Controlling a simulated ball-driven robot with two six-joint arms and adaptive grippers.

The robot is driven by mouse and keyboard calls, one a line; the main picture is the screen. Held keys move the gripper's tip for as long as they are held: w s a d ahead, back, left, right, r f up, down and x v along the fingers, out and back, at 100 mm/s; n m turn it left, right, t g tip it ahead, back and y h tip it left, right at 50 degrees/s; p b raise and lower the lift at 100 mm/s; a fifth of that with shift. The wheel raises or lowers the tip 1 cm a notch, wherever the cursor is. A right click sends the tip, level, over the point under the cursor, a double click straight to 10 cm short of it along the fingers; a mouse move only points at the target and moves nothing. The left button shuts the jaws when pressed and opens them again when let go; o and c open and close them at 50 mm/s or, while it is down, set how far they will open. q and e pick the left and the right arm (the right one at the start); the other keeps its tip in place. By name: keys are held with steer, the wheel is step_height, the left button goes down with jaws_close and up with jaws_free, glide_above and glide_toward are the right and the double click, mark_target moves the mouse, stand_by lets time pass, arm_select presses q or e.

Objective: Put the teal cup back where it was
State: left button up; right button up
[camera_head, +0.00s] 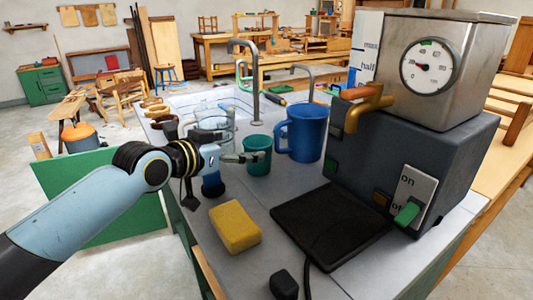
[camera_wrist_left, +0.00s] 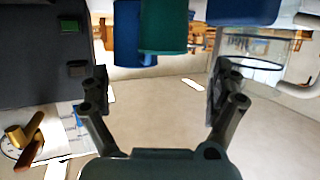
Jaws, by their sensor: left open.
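The teal cup (camera_head: 258,155) stands upright on the grey worktop, just left of the blue mug (camera_head: 306,132). My left gripper (camera_head: 230,172) is open and empty, to the left of the cup, and one finger reaches across in front of the cup's rim. The left wrist view is upside down. There the teal cup (camera_wrist_left: 163,25) is at the top centre, beyond the open fingertips (camera_wrist_left: 160,75) and roughly lined up with the gap between them. The blue mug (camera_wrist_left: 130,38) shows behind it. My right gripper is not in view.
A dark machine (camera_head: 430,150) with a gauge and brass tap stands at the right, with a black tray (camera_head: 332,225) before it. A yellow sponge (camera_head: 234,227) lies in front. A dark blue object (camera_head: 213,184) is below my gripper. A clear glass vessel (camera_head: 212,124) and sink taps are behind.

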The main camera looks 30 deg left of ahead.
mark_target(265, 143)
arm_select(q)
steer(key=x, duration=0.3)
steer(key=shift+w+b, duration=0.3)
steer(key=shift+w+d+f, duration=0.1)
steer(key=shift+w+f, duration=0.05)
steer(key=shift+w, duration=0.15)
steer(key=x, duration=0.5)
steer(key=shift+a+f+b, duration=0.2)
steer(key=shift+a+b, duration=0.1)
steer(key=shift+b, duration=0.1)
steer(key=shift+r, duration=0.1)
steer(key=shift+c, duration=1.7)
steer(key=c, duration=0.9)
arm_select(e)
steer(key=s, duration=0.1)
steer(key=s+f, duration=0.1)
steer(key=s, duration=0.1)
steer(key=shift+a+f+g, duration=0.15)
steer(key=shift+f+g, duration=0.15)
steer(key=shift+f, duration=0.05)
